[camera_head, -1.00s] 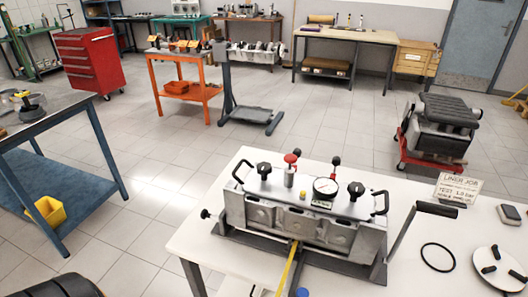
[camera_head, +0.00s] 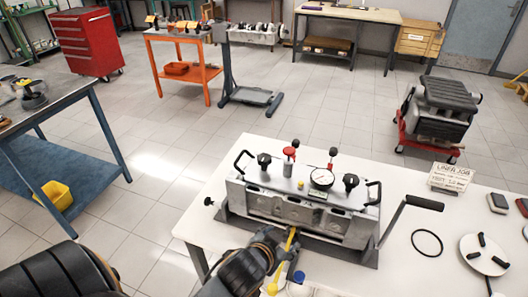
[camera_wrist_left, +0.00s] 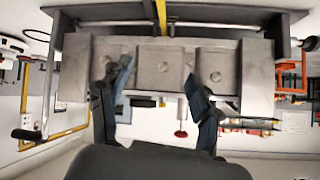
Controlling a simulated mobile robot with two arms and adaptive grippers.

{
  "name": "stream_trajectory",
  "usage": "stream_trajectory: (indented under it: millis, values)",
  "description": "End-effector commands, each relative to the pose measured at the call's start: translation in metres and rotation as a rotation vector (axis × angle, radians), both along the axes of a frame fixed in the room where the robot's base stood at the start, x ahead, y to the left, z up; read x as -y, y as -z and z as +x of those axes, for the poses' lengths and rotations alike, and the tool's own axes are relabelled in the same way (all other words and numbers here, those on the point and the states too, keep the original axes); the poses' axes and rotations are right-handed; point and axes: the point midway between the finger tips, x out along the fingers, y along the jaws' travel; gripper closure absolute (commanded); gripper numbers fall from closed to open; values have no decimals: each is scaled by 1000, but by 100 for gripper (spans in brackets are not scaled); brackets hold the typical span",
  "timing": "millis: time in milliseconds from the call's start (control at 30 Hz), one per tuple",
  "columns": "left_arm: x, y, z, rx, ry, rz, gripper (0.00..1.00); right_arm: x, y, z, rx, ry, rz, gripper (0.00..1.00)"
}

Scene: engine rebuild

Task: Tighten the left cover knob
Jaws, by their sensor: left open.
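The left cover knob (camera_head: 264,160) is black and stands on the top left of the grey engine block (camera_head: 300,211) on the white table. A second black knob (camera_head: 350,182) stands at the top right. My left gripper (camera_head: 283,245) is low in front of the block, below and apart from the left knob. In the left wrist view, the block appears upside down, and my left gripper's two fingers (camera_wrist_left: 158,70) are spread and empty before its front face. My right gripper is not in view.
A round gauge (camera_head: 321,178), a red-topped post (camera_head: 289,158) and black end handles (camera_head: 243,160) stick up from the block. A crank handle (camera_head: 400,212) rises at its right.

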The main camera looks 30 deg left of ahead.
Motion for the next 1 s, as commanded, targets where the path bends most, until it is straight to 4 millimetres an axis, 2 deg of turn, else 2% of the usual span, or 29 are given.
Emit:
stream_trajectory:
  millis: [33, 167, 267, 300, 400, 533, 633, 700, 767, 867, 967, 1000]
  values:
    - [3, -14, 23, 85, 9, 9, 37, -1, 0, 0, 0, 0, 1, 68]
    - [17, -63, 80, 342, 58, 29, 37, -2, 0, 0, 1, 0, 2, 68]
    - [40, -116, 123, 586, 153, 47, 37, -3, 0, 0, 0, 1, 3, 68]
    - [53, -139, 137, 686, 210, 54, 37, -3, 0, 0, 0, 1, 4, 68]
    - [93, -190, 160, 905, 395, 76, 37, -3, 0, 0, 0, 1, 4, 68]
    - [146, -231, 170, 1093, 704, 123, 37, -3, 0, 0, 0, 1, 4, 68]
    - [180, -239, 170, 1143, 975, 179, 37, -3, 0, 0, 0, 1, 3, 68]
    - [195, -232, 170, 1117, 1169, 228, 37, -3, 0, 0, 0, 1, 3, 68]
    - [199, -221, 172, 1056, 1330, 280, 37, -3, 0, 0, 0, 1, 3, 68]
    - [187, -195, 180, 873, 1559, 374, 37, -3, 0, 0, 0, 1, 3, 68]
    - [147, -170, 193, 598, 1717, 471, 37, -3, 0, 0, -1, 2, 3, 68]
    - [124, -163, 199, 470, 1755, 507, 37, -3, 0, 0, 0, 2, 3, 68]
